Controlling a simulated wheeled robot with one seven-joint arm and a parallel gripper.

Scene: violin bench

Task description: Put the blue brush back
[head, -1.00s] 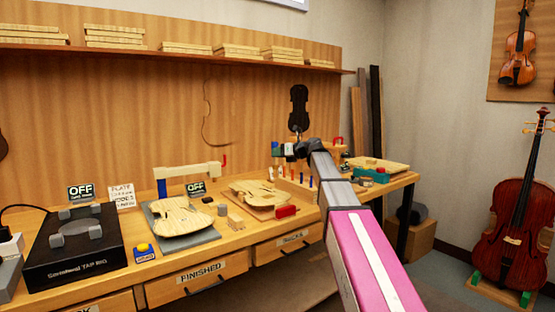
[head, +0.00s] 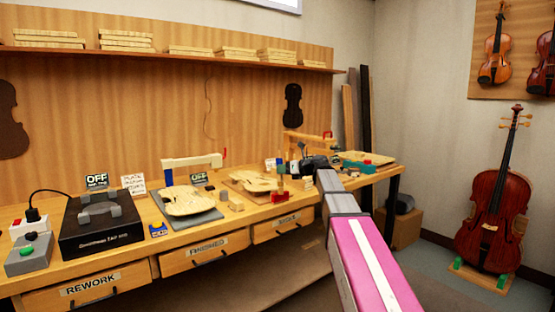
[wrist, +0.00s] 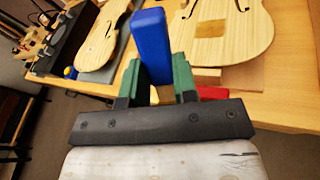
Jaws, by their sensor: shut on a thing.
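The blue brush (wrist: 151,45) stands out between the green fingertips of my gripper (wrist: 156,82) in the wrist view. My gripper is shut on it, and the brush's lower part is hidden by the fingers. In the head view my gripper (head: 296,166) is over the right part of the bench, where the brush is too small to make out clearly. The tool rack area behind it is mostly hidden by my arm.
Violin plates lie on the bench, one on a grey board (head: 206,217) and another (head: 252,181) nearer my gripper. A red block (head: 279,197) sits near the bench's front edge. A black box (head: 100,229) stands at left. A cello (head: 492,225) stands at right.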

